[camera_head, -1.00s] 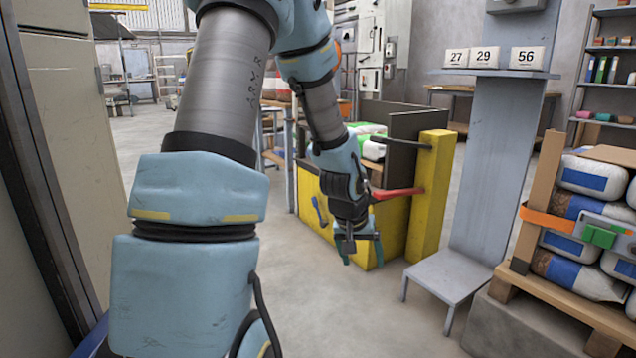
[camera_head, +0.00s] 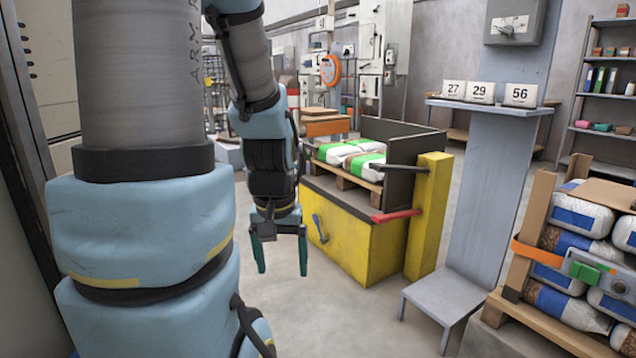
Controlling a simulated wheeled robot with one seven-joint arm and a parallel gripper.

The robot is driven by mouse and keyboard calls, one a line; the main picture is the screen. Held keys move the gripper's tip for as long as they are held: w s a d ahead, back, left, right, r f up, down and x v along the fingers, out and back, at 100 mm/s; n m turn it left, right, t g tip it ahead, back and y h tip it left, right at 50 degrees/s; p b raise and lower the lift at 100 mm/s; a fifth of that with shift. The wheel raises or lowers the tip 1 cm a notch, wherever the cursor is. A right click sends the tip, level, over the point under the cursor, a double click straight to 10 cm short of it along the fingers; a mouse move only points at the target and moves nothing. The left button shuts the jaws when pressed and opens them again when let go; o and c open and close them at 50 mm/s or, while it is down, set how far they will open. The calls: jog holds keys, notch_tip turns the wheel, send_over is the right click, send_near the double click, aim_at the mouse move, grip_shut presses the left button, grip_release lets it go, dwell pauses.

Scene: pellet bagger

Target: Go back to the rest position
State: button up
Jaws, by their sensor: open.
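My gripper (camera_head: 282,258) hangs from my blue and grey arm left of the picture's middle. Its two green-tipped fingers point down and stand apart, with nothing between them. It is in front of and to the left of the yellow bagger base (camera_head: 352,232), apart from it in the picture. My arm fills the left side and hides part of the room behind it.
White and green bags (camera_head: 352,158) lie on a pallet above the yellow base. A red lever (camera_head: 396,215) and a dark bar (camera_head: 400,168) stick out beside the yellow post (camera_head: 430,215). A grey stand (camera_head: 478,170) holds number cards (camera_head: 480,92). A strapped bag pallet (camera_head: 560,330) is at right.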

notch_tip(320, 180, up, 26)
jog(key=p, duration=2.4)
jog(key=shift+r, duration=0.2)
